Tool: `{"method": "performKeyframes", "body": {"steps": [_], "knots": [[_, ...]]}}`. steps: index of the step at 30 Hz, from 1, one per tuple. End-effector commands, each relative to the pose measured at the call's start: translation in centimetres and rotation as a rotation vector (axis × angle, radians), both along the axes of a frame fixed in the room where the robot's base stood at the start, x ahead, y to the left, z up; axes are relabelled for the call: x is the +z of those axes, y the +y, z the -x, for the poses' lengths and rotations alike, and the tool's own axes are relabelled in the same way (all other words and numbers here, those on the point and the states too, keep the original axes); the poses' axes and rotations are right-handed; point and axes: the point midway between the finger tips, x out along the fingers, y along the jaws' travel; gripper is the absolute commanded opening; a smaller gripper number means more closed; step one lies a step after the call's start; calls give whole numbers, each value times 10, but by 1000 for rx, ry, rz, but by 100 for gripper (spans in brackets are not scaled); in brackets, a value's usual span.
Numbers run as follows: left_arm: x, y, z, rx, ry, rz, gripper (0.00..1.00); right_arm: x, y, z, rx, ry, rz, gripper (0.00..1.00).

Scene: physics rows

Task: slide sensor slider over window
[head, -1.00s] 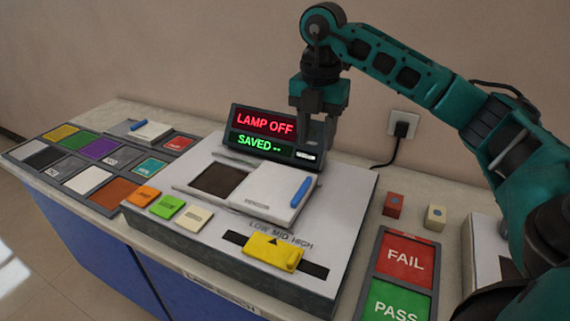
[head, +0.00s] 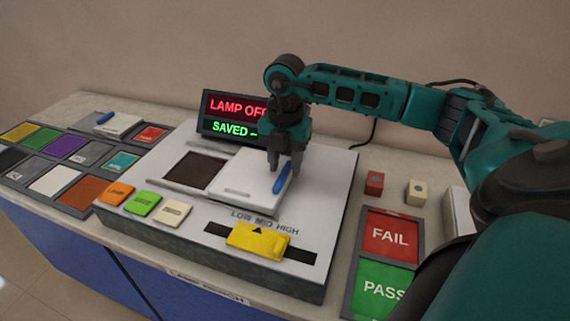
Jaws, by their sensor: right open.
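The sensor slider is a white plate (head: 243,188) with a blue bar handle (head: 282,178) near its right edge. It lies on the top of the grey-white device. The window (head: 194,171), a dark brown square, is to its left and uncovered. My right gripper (head: 285,167) points down above the right part of the plate. Its fingers are apart around or just over the blue handle; contact cannot be told. My left gripper is not in view.
A display (head: 236,105) reading "LAMP OFF" and "SAVED --" stands behind the plate. A yellow slider (head: 258,240), coloured buttons (head: 143,203) and FAIL/PASS pads (head: 390,235) lie nearer. Two small blocks (head: 374,182) stand at the right. Colour tiles (head: 55,180) lie at the left.

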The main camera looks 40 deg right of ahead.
Motion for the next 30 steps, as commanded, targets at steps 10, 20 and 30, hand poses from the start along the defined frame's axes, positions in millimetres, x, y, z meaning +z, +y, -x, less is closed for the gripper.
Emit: {"method": "performKeyframes", "body": {"steps": [10,20,30], "knots": [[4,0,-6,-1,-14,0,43,-8,0,0,0,0,1,42],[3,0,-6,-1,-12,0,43,-7,0,0,0,-1,0,15],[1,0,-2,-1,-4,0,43,-7,0,0,0,0,0,0]]}}
